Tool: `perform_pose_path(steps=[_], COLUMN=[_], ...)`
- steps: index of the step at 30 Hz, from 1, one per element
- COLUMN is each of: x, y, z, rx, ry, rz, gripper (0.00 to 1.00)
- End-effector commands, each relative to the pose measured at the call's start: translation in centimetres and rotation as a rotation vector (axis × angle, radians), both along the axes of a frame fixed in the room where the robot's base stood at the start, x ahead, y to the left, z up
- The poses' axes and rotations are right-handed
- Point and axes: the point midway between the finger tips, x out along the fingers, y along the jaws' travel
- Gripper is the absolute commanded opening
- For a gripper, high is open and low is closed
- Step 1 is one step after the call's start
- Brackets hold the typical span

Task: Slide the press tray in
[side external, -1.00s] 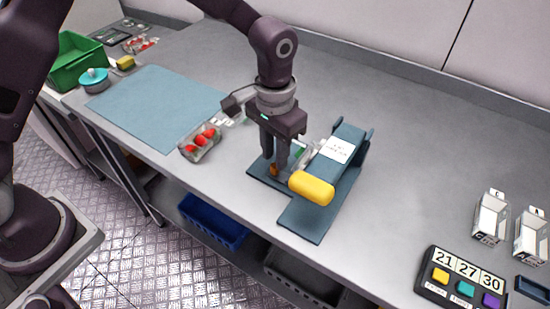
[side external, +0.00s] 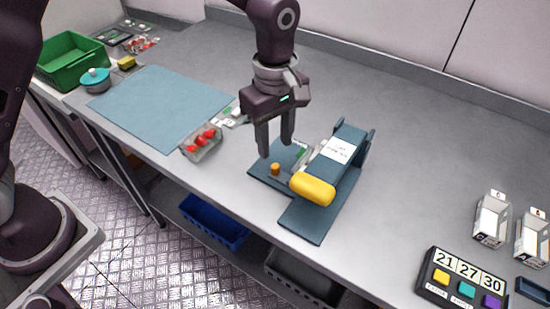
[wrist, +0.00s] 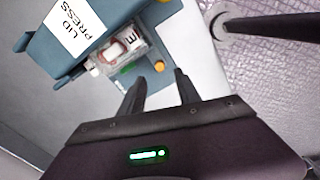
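The lid press (side external: 345,165) is a blue-grey stand with a white label, and a yellow cylindrical handle (side external: 312,188) at its front. Its flat blue tray (side external: 262,176) extends out to the left and carries an upright orange knob (side external: 275,169). A clear punnet (side external: 303,154) sits between the knob and the press; it also shows in the wrist view (wrist: 122,48), with red and white inside. My gripper (side external: 275,150) is open and empty, fingers pointing down, raised above the knob. The wrist view shows the knob (wrist: 159,66) just beyond the fingertips.
Another clear punnet with red berries (side external: 202,145) lies left of the tray, by a blue mat (side external: 160,105). A green crate (side external: 72,62) stands far left. A number panel (side external: 462,280) and small white cartons (side external: 492,220) are at right. Bench behind the press is clear.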

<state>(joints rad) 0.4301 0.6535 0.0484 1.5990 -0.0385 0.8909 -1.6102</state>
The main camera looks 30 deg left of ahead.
Motion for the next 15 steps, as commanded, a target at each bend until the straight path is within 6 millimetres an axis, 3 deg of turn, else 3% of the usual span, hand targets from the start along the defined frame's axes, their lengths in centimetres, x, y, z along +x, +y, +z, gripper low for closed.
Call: perform_pose_path(steps=[3,5,15], x=[0.0,0.0,-0.1], y=[0.0,0.0,0.1], z=[-0.1,-0.2,-6.0], rx=[0.001,0.001,0.002], ry=[-0.001,-0.001,0.002], rz=[0.246,0.306,0.331], gripper=[0.40,0.40,0.40])
